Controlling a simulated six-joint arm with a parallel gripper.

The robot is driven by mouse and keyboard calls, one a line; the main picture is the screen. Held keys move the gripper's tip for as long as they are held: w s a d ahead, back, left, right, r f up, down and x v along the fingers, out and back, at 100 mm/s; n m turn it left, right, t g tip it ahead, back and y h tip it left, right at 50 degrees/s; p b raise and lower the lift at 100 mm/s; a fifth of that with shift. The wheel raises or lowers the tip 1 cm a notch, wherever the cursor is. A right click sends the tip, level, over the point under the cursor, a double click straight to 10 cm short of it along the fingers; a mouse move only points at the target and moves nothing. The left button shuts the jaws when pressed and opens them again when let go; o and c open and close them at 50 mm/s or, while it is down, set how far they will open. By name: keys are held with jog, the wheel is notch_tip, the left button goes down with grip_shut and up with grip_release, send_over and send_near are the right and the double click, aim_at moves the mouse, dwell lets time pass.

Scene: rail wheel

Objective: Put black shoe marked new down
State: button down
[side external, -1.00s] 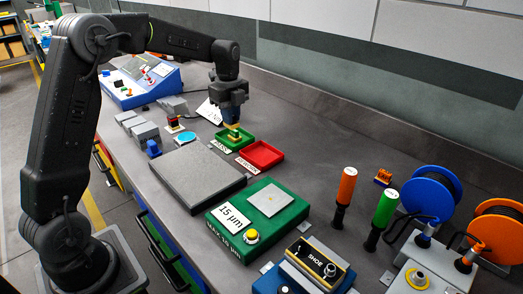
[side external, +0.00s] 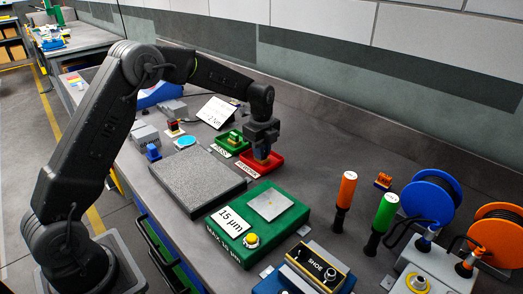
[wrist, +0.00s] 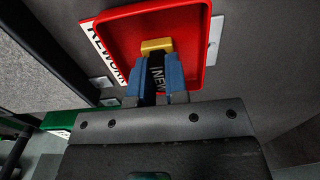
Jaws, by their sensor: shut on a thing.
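My gripper (side external: 262,156) points down over the red tray (side external: 276,166) with the REWORK label. In the wrist view its blue fingers (wrist: 157,82) are shut on the black shoe (wrist: 157,68), whose side reads NEW. A gold block (wrist: 157,46) shows at the shoe's far end, inside the tray's outline. The red tray fills the upper part of the wrist view (wrist: 115,38). In the side view the fingers hide most of the shoe. I cannot tell whether the shoe touches the tray floor.
The green tray (side external: 240,151) beside the red one holds a green and gold piece (side external: 234,138). A grey plate (side external: 190,180) and a green 15 µm block (side external: 262,222) stand in front. A white sign (side external: 216,111) stands behind. Bench to the right of the red tray is clear.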

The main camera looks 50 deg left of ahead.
jog(key=shift+f, duration=0.1)
jog(key=c, duration=1.1)
grip_release()
